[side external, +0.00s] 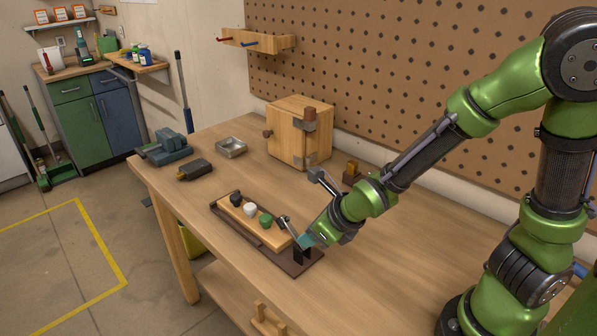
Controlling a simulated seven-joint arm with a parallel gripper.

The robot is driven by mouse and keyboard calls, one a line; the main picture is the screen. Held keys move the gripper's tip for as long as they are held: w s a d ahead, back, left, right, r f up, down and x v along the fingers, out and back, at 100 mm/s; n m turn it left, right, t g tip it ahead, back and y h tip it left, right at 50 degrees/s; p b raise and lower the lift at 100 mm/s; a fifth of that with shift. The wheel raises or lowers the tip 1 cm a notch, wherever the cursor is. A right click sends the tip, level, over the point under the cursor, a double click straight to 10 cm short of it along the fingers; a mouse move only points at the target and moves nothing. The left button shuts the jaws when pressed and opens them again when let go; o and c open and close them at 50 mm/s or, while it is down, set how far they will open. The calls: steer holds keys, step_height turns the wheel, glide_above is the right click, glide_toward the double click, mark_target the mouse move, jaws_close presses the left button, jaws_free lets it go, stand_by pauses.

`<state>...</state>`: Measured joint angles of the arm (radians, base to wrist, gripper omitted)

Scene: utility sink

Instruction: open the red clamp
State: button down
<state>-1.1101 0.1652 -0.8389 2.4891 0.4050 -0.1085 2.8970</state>
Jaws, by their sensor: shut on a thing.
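A dark brown clamp fixture (308,258) lies along the table, with a light wooden board (240,217) on it. No plainly red clamp shows; the fixture looks dark brown. At the fixture's right end stands a thin grey lever (287,224) with a dark part beside it. My gripper (303,242) reaches down from the right to this end and is shut on a part of the clamp. Its fingertips are small and partly hidden, so the exact part held is unclear. Black (236,198), white (250,210) and green (266,222) knobs stand on the board.
A wooden cabinet box (290,135) stands behind the fixture, with a small metal tray (231,147) to its left. A blue-grey vise-like tool (166,146) and a dark block (194,169) lie farther left. The table's front edge is close to the fixture. The table right of it is mostly clear.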

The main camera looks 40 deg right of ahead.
steer(key=shift+s, duration=0.1)
steer(key=c, duration=0.9)
jaws_free()
